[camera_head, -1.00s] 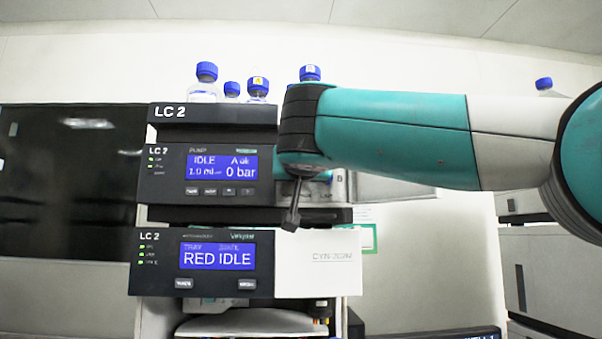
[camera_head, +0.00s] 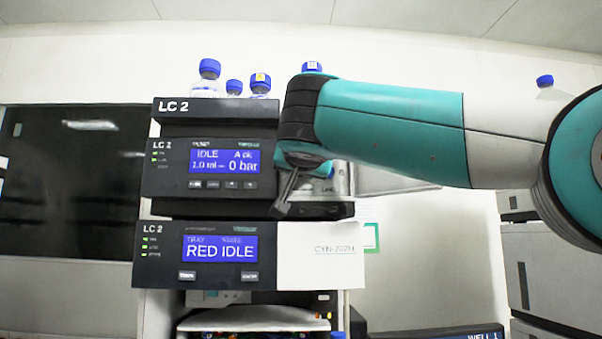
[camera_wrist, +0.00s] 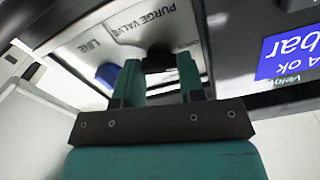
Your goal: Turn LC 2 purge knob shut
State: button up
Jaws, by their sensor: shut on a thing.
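The LC 2 stack stands in the head view, with its pump module (camera_head: 180,168) above a lower module showing RED IDLE. In the wrist view, the black purge knob (camera_wrist: 158,58) sits on the white panel under the PURGE VALVE label (camera_wrist: 150,22). My gripper (camera_wrist: 160,68) has its two teal fingers on either side of this knob and is shut on it. In the head view, my wrist hides the knob, and a dark slanted part of my gripper shows below it. The pump screen (camera_head: 224,161) reads IDLE and 0 bar.
A blue knob (camera_wrist: 108,72) by the LINE label is close beside my left finger in the wrist view. Blue-capped bottles (camera_head: 209,78) stand on top of the stack. The lower module's white front (camera_head: 320,252) is just below my gripper.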

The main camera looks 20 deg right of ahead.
jog(key=m+b, duration=0.1)
jog(key=m, duration=0.2)
jog(key=m+b, duration=0.1)
jog(key=shift+f+m+b, duration=0.25)
jog(key=shift+m+b, duration=0.05)
jog(key=m+b, duration=0.1)
jog(key=m, duration=0.2)
jog(key=shift+d+m+b, duration=0.1)
jog(key=shift+m+b, duration=0.2)
jog(key=shift+b, duration=0.05)
jog(key=m+b, duration=0.1)
jog(key=m, duration=0.2)
jog(key=shift+m, duration=0.3)
jog(key=shift+m+b, duration=0.6)
jog(key=shift+m, duration=1.2)
jog(key=o, duration=0.7)
jog(key=shift+c, duration=0.2)
jog(key=shift+s, duration=0.1)
